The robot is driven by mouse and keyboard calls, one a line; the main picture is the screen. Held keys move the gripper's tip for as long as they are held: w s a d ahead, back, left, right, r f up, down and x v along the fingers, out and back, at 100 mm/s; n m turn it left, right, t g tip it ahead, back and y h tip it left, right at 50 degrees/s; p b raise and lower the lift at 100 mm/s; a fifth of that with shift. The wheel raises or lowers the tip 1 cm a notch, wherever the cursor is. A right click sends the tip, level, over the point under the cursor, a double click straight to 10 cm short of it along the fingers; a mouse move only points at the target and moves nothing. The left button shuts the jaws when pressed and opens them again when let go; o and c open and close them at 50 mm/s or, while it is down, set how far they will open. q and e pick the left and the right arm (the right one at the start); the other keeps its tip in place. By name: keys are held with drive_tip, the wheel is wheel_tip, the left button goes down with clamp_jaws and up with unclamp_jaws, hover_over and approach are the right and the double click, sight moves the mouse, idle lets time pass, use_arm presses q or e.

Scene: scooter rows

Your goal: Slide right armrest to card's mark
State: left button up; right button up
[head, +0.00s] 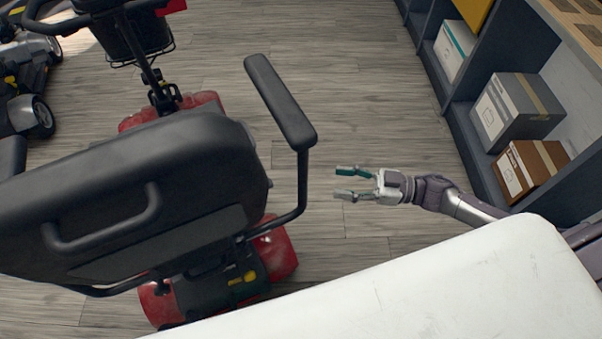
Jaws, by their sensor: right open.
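A red and black mobility scooter stands at the left, its seat back (110,185) towards me. Its right armrest (280,102) is a long black pad on a bent post (302,180) that runs down beside the seat. My right gripper (342,182) is open and empty, to the right of the armrest post and apart from it, with its fingers pointing left at the post. I cannot make out a card or a mark. My left gripper is not in view.
A white surface (430,290) fills the lower right, close to me. Dark shelving with boxes (515,105) runs along the right side. Another scooter (28,85) is at the far left. The wooden floor (375,90) between scooter and shelves is clear.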

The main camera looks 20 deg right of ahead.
sight(303, 177)
drive_tip(key=x, duration=0.9)
drive_tip(key=shift+w+a+f, duration=0.15)
drive_tip(key=shift+w+a, duration=0.1)
drive_tip(key=shift+c, duration=0.4)
clamp_jaws()
